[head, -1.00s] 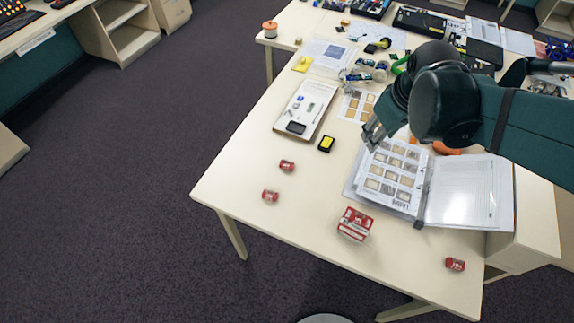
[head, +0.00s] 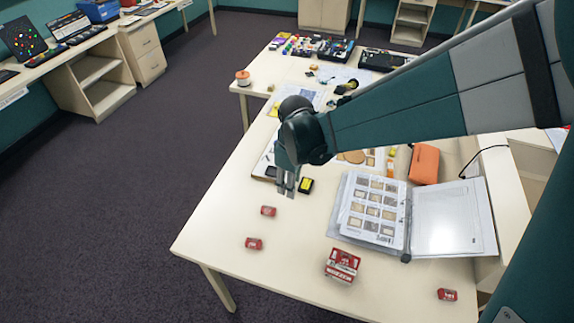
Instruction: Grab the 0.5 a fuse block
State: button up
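Three small red blocks lie apart on the table: one (head: 268,211) just below and left of my gripper, one (head: 254,243) nearer the left edge, one (head: 447,294) at the front right. A larger red and white block (head: 342,265) sits near the front middle. Their ratings are too small to read, so I cannot tell which is the 0.5 A fuse block. My gripper (head: 286,187) points down above the table, its fingers a little apart with nothing seen between them. It is beyond the nearest small red block.
A black and yellow block (head: 306,185) is right beside my gripper in the picture. An open binder (head: 374,211) covers the right middle of the table (head: 215,246). An orange pouch (head: 425,164) lies behind it. The left front is mostly clear.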

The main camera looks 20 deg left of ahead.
aim_at(268, 209)
jog(key=a+f+n, duration=0.1)
jog(key=a+f, duration=0.1)
jog(key=s+a+f+n, duration=0.1)
jog(key=a+f, duration=0.2)
jog(key=s+a+f, duration=0.1)
jog(key=a+f, duration=0.1)
jog(key=shift+s+a+f+n+g+h, duration=0.2)
jog(key=shift+a+n+g+h, duration=0.1)
jog(key=shift+a+n+g, duration=0.1)
jog(key=shift+f, duration=1.25)
jog(key=shift+f, duration=0.1)
jog(key=shift+f+p, duration=0.35)
jog(key=shift+f, duration=2.15)
jog(key=c, duration=0.9)
jog(key=shift+c, duration=0.2)
jog(key=shift+r, duration=0.2)
